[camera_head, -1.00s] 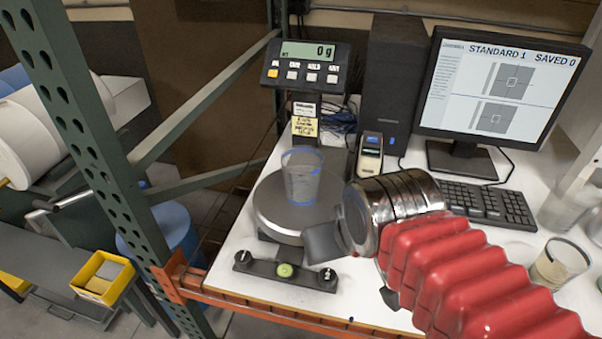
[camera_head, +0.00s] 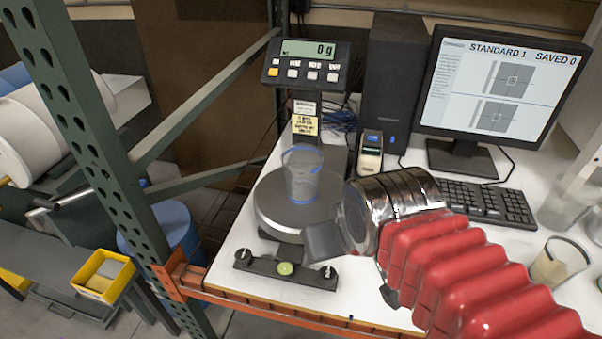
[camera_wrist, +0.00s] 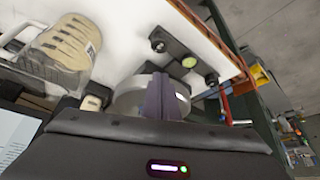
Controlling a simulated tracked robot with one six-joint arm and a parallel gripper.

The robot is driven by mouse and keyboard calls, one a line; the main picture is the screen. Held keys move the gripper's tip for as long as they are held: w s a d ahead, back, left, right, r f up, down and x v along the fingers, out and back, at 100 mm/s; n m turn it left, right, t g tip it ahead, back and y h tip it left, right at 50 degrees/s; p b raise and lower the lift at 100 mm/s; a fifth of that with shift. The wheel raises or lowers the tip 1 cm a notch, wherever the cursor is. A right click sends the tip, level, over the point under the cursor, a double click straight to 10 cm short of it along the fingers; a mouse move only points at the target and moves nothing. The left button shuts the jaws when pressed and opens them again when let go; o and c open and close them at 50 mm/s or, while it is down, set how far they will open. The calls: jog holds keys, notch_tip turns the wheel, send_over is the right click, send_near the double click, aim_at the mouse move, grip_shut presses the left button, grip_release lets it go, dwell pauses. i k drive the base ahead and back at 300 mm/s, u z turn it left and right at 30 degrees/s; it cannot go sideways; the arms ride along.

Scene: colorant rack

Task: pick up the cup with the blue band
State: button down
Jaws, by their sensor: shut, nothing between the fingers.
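A clear cup with blue at its rim and base (camera_head: 302,178) stands upright on the round pan of the scale (camera_head: 265,215). My gripper (camera_head: 322,240) is just in front and to the right of the pan, below the cup in the picture, and is apart from it. In the wrist view my shut fingers (camera_wrist: 162,98) are in front of the round silver scale (camera_wrist: 128,98), with nothing held between them. I cannot make out the blue-banded cup in the wrist view.
The scale display (camera_head: 308,50) reads 0 g. A levelling bar (camera_head: 285,269) lies at the bench's front edge. A green rack post (camera_head: 85,140) stands left. A monitor (camera_head: 500,85), keyboard (camera_head: 487,203) and a cup with tan contents (camera_head: 558,264) are right. A small device (camera_head: 370,150) stands behind.

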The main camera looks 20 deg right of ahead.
aim_at(302, 164)
jog(key=z, duration=0.05)
jog(key=k, duration=1.35)
jog(key=u, duration=0.85)
jog(key=i, duration=1)
jog(key=z, duration=0.05)
